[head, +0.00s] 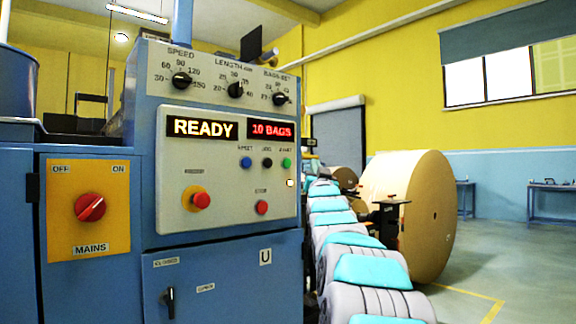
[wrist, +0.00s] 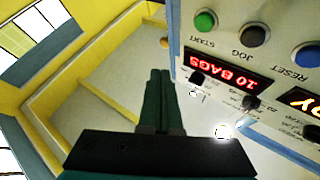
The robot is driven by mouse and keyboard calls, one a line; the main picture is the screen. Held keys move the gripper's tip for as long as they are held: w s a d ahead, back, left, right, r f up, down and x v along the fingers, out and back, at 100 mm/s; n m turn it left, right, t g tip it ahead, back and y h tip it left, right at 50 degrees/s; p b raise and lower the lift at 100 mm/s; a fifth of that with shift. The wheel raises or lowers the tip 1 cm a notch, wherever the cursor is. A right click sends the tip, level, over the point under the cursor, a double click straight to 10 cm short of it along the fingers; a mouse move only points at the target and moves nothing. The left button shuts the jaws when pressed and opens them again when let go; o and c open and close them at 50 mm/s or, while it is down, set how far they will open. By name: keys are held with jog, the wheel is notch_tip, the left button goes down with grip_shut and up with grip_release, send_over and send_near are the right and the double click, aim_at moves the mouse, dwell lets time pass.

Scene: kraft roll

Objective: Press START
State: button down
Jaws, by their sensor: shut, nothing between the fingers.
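The green START button (head: 287,162) is at the right end of a row of three on the pale control panel (head: 228,225). It also shows at the top of the wrist view (wrist: 205,20), with its label beside it. My gripper (wrist: 160,73) has its dark green fingers shut together and empty. In the wrist view its tips lie to the left of and below the START button, apart from it, beside the panel's edge. In the head view the fingers are hard to make out. The display (head: 202,128) reads READY.
The black JOG button (head: 267,162) and blue RESET button (head: 246,162) sit left of START. Below are a red button (head: 262,207) and a red mushroom knob (head: 200,200). A red MAINS switch (head: 90,207) is at left. A large kraft roll (head: 410,210) stands at right.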

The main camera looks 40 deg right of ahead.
aim_at(287, 163)
jog(key=shift+w+a+p, duration=0.2)
jog(key=shift+w+p, duration=0.3)
jog(key=shift+w, duration=3.9)
jog(key=shift+w, duration=0.45)
